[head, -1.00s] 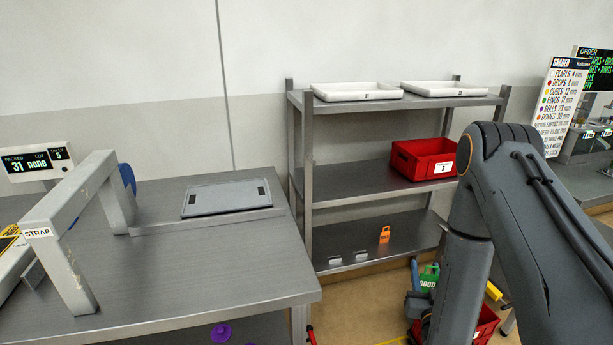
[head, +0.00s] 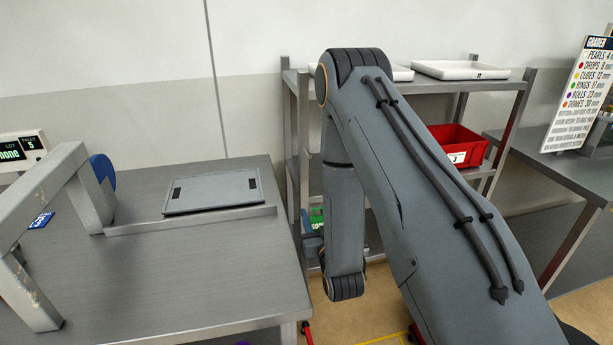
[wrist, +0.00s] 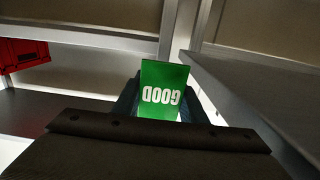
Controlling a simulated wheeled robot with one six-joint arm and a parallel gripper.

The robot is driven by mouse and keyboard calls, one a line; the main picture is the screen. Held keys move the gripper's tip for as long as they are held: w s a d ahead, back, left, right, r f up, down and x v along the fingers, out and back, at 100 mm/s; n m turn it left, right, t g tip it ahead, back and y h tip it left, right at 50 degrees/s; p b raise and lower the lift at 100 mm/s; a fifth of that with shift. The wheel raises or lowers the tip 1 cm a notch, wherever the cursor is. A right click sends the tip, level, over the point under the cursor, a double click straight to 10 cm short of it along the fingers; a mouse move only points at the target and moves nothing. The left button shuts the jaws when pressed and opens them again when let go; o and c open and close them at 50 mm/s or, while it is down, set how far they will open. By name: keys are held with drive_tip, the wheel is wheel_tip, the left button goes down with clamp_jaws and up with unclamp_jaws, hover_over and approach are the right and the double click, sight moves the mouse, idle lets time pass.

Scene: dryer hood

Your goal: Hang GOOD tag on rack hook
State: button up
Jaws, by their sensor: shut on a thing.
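The green GOOD tag (wrist: 163,82) is between the two fingers of my gripper (wrist: 160,105) in the wrist view. Its lettering appears upside down there. My gripper is shut on it. In the head view a small green part of the tag (head: 316,217) shows just left of my arm, in front of the rack's lower left side. My gripper (head: 312,243) is partly hidden there by my arm. The steel rack (head: 290,150) stands behind my arm. No rack hook can be made out now; my arm covers much of the lower shelf.
A red bin (head: 458,146) sits on the middle shelf and a white tray (head: 470,70) on top. The steel table (head: 200,270) with a grey panel (head: 213,191) stands left, close to my gripper. A grader board (head: 580,95) stands right. Rack posts and shelf edges surround the tag closely.

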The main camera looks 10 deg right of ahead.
wheel_tip(320, 180, up, 7)
drive_tip(key=g, duration=0.2)
approach(305, 162)
drive_tip(key=shift+r+b+x, duration=0.15)
drive_tip(key=shift+b+x, duration=0.1)
drive_tip(key=shift+x, duration=1)
drive_tip(key=shift+r+b+x, duration=0.2)
drive_tip(key=shift+x, duration=1.05)
drive_tip(key=shift+r+b+x, duration=0.15)
drive_tip(key=shift+b+x, duration=0.1)
drive_tip(key=shift+x, duration=1)
drive_tip(key=shift+w+f+b, duration=0.5)
drive_tip(key=shift+w+b, duration=0.1)
drive_tip(key=shift+w, duration=0.1)
drive_tip(key=o, duration=1.1)
